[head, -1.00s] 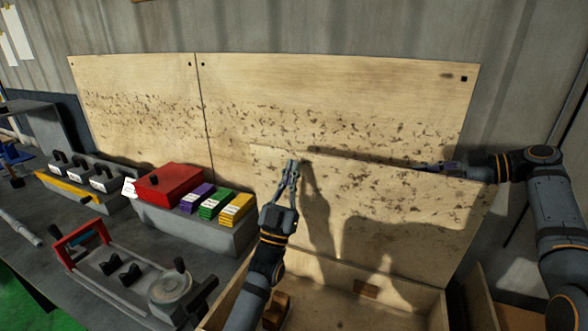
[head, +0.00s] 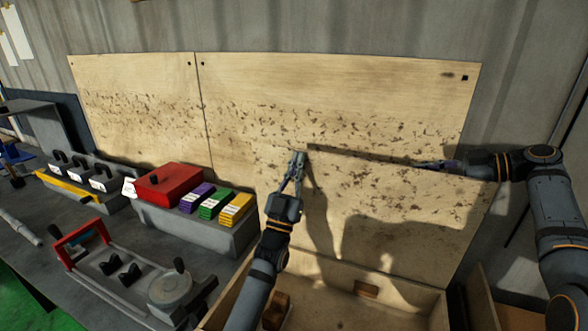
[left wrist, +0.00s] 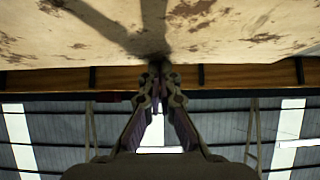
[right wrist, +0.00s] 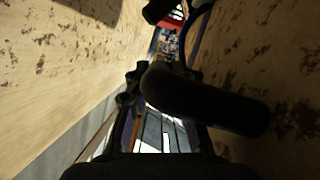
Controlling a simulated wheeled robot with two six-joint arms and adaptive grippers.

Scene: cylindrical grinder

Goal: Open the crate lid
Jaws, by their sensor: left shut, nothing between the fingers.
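The crate lid (head: 400,225) is a pale, speckled wooden panel. It stands raised at the back of the open wooden crate (head: 431,299), close in front of the wall boards. My left gripper (head: 297,155) is shut and empty, at the lid's upper left part. In the left wrist view its fingertips (left wrist: 159,74) are at or very near the lid's wooden face (left wrist: 90,35); contact is unclear. My right gripper (head: 428,165) is by the lid's upper right edge. In the right wrist view a dark rounded bar (right wrist: 205,100) partly hides its fingers.
Left of the crate, a grey block (head: 205,228) carries a red box (head: 172,184) and purple, green and yellow packs. Wooden boards (head: 330,100) stand close behind the lid.

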